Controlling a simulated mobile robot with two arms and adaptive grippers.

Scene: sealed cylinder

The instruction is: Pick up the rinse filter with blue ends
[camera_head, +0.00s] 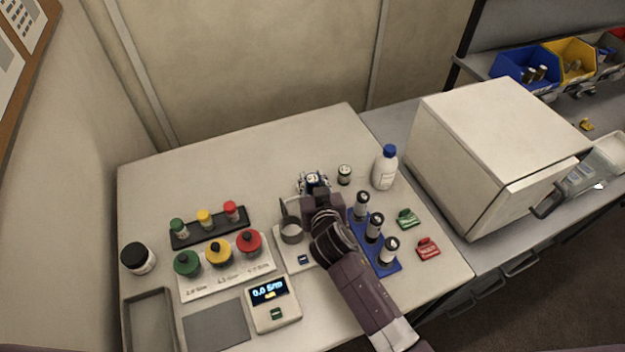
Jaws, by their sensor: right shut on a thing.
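My right gripper (314,180) is at the back middle of the bench, its arm reaching in from the lower right. It is shut on a small pale thing with a hint of blue, which appears to be the rinse filter with blue ends (313,177). The fingers hide most of it, and I cannot tell whether it is clear of the bench. A similar small white piece with dark green ends (344,174) stands just right of the gripper. My left gripper is not in view.
A white bottle with a blue cap (384,168) stands at the right. A blue rack (359,239) with dark cylinders is beside my arm. A cup (291,232), coloured-cap bottles (218,253) and a meter (272,306) are left. A white box (490,150) stands far right.

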